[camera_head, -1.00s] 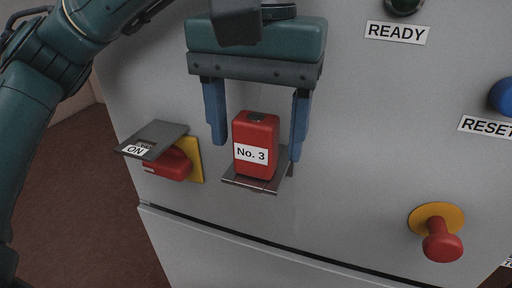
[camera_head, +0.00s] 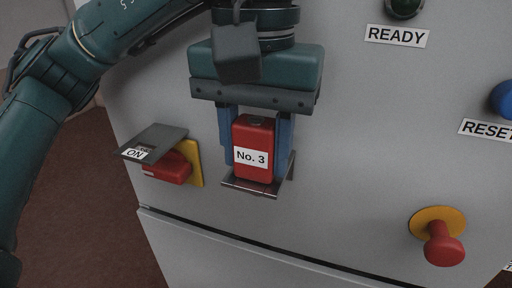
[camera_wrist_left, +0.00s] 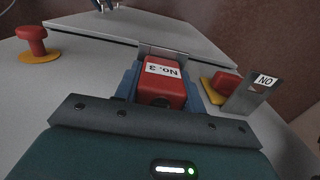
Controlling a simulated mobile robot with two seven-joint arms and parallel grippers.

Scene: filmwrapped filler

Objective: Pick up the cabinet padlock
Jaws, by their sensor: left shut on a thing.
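The padlock is a red block labelled "No. 3" (camera_head: 253,160). It stands upright on a small metal shelf (camera_head: 250,189) on the front of the grey cabinet (camera_head: 340,150). My left gripper (camera_head: 255,150) reaches down from above with its blue fingers shut on the two sides of the padlock. In the left wrist view the padlock (camera_wrist_left: 161,88) sits between the blue fingers (camera_wrist_left: 160,85). The padlock's base still appears to be on the shelf.
Left of the padlock is a red switch (camera_head: 168,167) on a yellow plate, under a grey flap marked "ON" (camera_head: 153,139). A red mushroom knob (camera_head: 443,246) sticks out at the lower right. A blue button (camera_head: 503,97) and green lamp (camera_head: 404,6) are higher up.

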